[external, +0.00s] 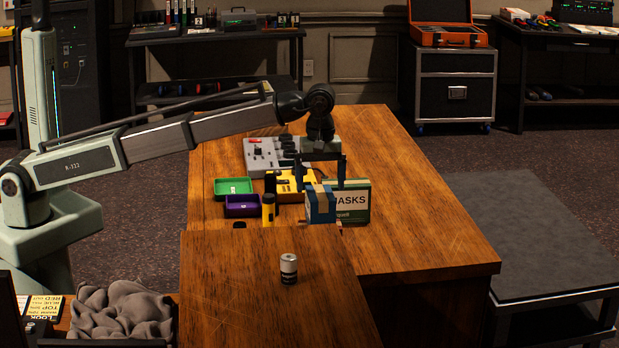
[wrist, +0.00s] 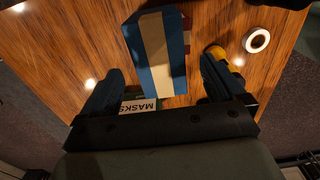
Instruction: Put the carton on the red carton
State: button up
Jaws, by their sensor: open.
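The blue carton (external: 313,206) with a tan band stands on the wooden desk in the external view. In the wrist view the same carton (wrist: 137,50) shows its pale stripe and lies between and beyond the fingers. My gripper (external: 319,186) is open and points down, with its fingers around the upper part of the carton in the external view; it also shows in the wrist view (wrist: 162,66). I cannot tell whether the fingers touch it. A small red patch (wrist: 187,21), perhaps the red carton, shows beside the blue carton; most of it is hidden.
A green-and-white masks box (external: 350,203) stands right behind the carton. A yellow object (external: 268,211), purple tray (external: 241,206), green tray (external: 233,187) and grey mixer (external: 262,154) crowd the left. A can (external: 288,268) stands on the nearer surface. The desk's right side is clear.

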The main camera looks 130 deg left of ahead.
jog(key=shift+r, duration=3)
